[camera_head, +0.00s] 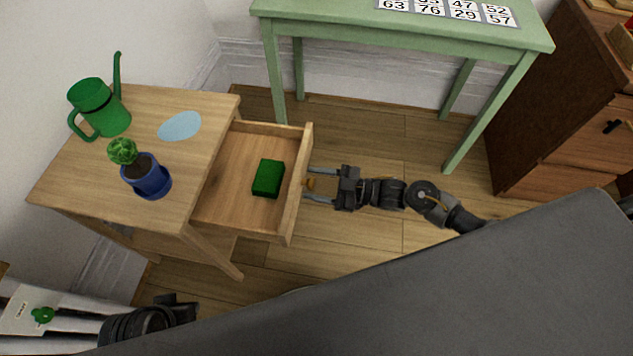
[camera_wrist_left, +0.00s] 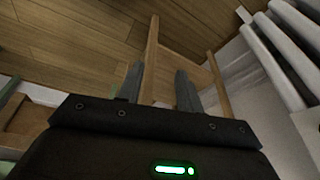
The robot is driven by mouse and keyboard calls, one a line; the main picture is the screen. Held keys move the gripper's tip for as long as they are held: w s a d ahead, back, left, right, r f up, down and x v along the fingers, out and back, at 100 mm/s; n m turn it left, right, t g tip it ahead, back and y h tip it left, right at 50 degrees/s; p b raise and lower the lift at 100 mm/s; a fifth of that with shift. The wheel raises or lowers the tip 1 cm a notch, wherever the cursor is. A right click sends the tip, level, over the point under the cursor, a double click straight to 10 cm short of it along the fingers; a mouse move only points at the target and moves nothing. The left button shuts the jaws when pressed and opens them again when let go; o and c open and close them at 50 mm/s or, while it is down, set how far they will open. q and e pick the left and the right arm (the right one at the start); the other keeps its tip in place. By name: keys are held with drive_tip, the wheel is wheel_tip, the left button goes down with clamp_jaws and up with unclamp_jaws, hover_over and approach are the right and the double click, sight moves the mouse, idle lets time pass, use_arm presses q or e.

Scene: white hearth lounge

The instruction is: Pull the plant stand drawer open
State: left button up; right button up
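The plant stand (camera_head: 75,185) is a light wooden table at the left of the head view. Its drawer (camera_head: 232,205) is pulled well out to the right, with a dark green block (camera_head: 268,178) lying inside. A small brownish knob (camera_head: 310,184) sits on the drawer front. My right gripper (camera_head: 312,184) is at the drawer front, its fingers apart on either side of the knob with gaps showing. My left gripper (camera_head: 190,308) is low at the left, away from the drawer; in the left wrist view its fingers (camera_wrist_left: 158,88) are apart with nothing between them.
On the stand are a green watering can (camera_head: 97,107), a blue-potted plant (camera_head: 150,182) and a pale blue oval (camera_head: 180,126). A green table (camera_head: 400,30) stands behind, a brown cabinet (camera_head: 540,130) at right. A grey surface (camera_head: 450,290) fills the lower right.

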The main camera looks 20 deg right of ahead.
use_arm(q)
drive_tip(key=shift+w+f, duration=0.15)
drive_tip(key=shift+f, duration=0.25)
use_arm(e)
drive_tip(key=v, duration=1)
drive_tip(key=shift+s+d, duration=0.2)
drive_tip(key=shift+d, duration=0.15)
use_arm(q)
drive_tip(key=shift+w+r, duration=0.1)
drive_tip(key=shift+r, duration=0.05)
